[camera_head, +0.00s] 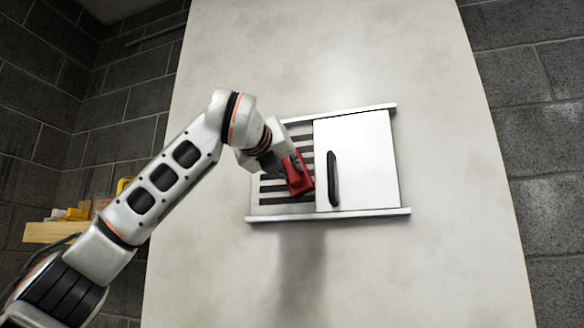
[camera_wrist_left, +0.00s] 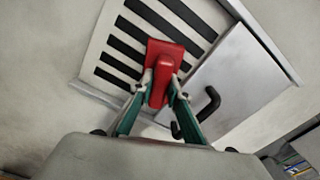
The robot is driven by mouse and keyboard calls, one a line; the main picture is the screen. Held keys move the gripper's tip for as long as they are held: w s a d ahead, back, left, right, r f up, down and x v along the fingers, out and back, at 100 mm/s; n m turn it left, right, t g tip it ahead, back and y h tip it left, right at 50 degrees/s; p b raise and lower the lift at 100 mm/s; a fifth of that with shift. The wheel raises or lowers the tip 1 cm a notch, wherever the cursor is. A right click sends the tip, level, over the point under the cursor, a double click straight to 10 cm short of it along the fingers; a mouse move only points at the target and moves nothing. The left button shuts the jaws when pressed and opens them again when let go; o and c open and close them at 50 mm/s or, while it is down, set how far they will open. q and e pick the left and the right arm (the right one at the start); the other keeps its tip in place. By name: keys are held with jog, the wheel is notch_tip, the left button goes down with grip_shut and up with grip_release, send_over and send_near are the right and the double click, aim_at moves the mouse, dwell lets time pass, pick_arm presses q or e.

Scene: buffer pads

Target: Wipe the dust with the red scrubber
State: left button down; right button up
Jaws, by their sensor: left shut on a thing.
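The red scrubber (camera_head: 297,173) is in my left gripper (camera_head: 285,165), in front of a slatted vent (camera_head: 270,196) on the pale panel. In the left wrist view the red scrubber (camera_wrist_left: 162,58) sits between the two green fingers of my left gripper (camera_wrist_left: 160,95), which are shut on its handle. Its flat head lies over the dark slats; whether it touches them I cannot tell. Grey dust-like smudging (camera_head: 303,260) shows on the panel below the vent, though it may be shadow. My right gripper is not in view.
A white sliding door (camera_head: 370,160) with a black handle (camera_head: 333,178) covers the right part of the vent, between two metal rails (camera_head: 330,215). A wooden shelf (camera_head: 50,232) with yellow items is at the left. Dark block walls stand on both sides.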

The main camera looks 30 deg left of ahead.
pick_arm(q)
jog(key=shift+s+a+r, duration=0.15)
jog(key=shift+a, duration=0.2)
jog(key=b+v, duration=0.1)
jog(key=v, duration=0.5)
jog(key=shift+s, duration=0.1)
dwell(0.4)
jog(key=v, duration=0.2)
jog(key=shift+s, duration=0.4)
